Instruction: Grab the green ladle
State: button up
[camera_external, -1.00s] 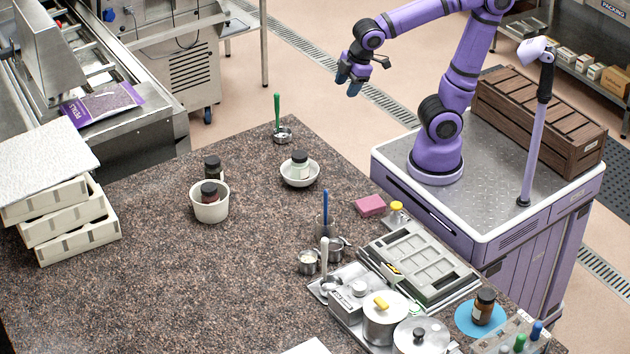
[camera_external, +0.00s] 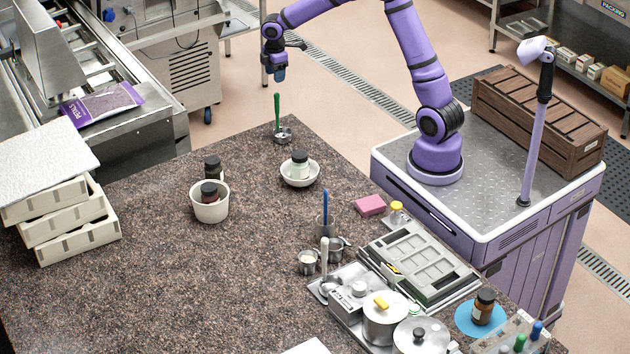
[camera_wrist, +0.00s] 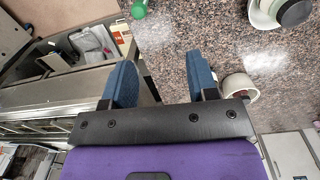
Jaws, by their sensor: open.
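The green ladle (camera_external: 278,111) stands with its green handle upright and its metal bowl on the far corner of the granite counter (camera_external: 150,250). In the wrist view only a green end of the ladle (camera_wrist: 139,9) shows at the top edge, beyond the fingers; the rest is out of frame or hidden. My gripper (camera_external: 279,75) is above the ladle's handle and apart from it. In the wrist view its two blue fingers (camera_wrist: 164,75) are spread with nothing between them.
A white bowl with a jar (camera_external: 299,182) stands near the ladle. A white pot with a dark jar (camera_external: 210,210) and another dark jar (camera_external: 213,165) are to the left. Metal pots, trays and a pink sponge (camera_external: 370,205) crowd the right side. The counter's left middle is clear.

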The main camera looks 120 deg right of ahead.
aim_at(277, 110)
jog(key=s+d+f, duration=0.1)
jog(key=s+d, duration=0.1)
jog(key=shift+d+f, duration=0.4)
jog(key=shift+s+d+f, duration=0.1)
jog(key=shift+d+f, duration=0.1)
jog(key=shift+f, duration=0.15)
jog(key=f, duration=1)
jog(key=shift+a+f, duration=0.15)
jog(key=shift+a, duration=0.05)
grip_shut()
